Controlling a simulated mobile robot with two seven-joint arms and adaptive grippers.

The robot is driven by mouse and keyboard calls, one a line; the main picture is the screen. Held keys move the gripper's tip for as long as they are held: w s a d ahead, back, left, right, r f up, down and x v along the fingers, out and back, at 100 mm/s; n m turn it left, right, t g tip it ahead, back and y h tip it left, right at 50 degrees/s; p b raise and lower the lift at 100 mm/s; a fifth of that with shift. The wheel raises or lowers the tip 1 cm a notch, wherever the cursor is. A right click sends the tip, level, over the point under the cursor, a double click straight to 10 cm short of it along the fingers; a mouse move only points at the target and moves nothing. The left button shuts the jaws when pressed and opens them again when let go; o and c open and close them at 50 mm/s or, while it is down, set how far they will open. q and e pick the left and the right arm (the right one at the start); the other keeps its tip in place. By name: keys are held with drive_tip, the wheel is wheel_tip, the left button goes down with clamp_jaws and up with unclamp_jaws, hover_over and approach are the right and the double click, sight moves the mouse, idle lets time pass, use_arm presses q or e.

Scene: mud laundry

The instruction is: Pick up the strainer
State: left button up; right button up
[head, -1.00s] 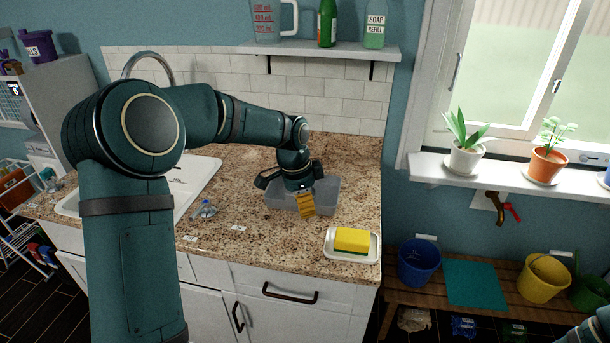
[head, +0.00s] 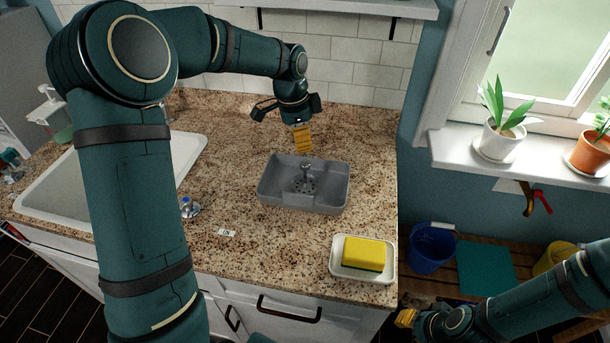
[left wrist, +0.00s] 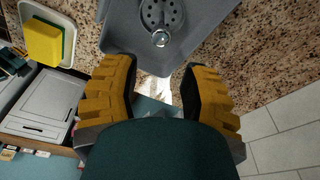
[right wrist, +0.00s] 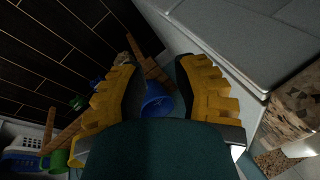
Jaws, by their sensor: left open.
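The strainer (head: 305,183) is a round metal piece with holes and an upright knob. It lies inside the grey plastic tub (head: 272,196) on the granite counter. In the left wrist view, the strainer (left wrist: 161,18) shows at the top with its knob, beyond the fingertips. My left gripper (head: 302,140) is open and empty, above and behind the tub, apart from the strainer. Its two yellow fingers also show spread in the left wrist view (left wrist: 158,78). My right gripper (head: 405,318) is low at the counter's front right; its fingers are apart and empty in the right wrist view (right wrist: 155,75).
A yellow sponge (head: 364,254) sits in a white dish (head: 345,268) at the counter's front right. A small blue-topped item (head: 189,208) and a label (head: 227,233) lie left of the tub. The white sink (head: 190,150) is at left. The tiled wall stands behind.

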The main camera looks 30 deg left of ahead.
use_arm(q)
hover_over(306, 183)
wheel_tip(306, 183, down, 8)
drive_tip(key=shift+a+r+b, duration=0.15)
drive_tip(key=shift+r+b, duration=0.05)
drive_tip(key=shift+b, duration=0.2)
drive_tip(key=shift+w+f, duration=0.15)
drive_tip(key=shift+f, duration=1.2)
drive_tip(key=shift+w+f, duration=0.1)
drive_tip(key=shift+f, duration=1.25)
clamp_jaws()
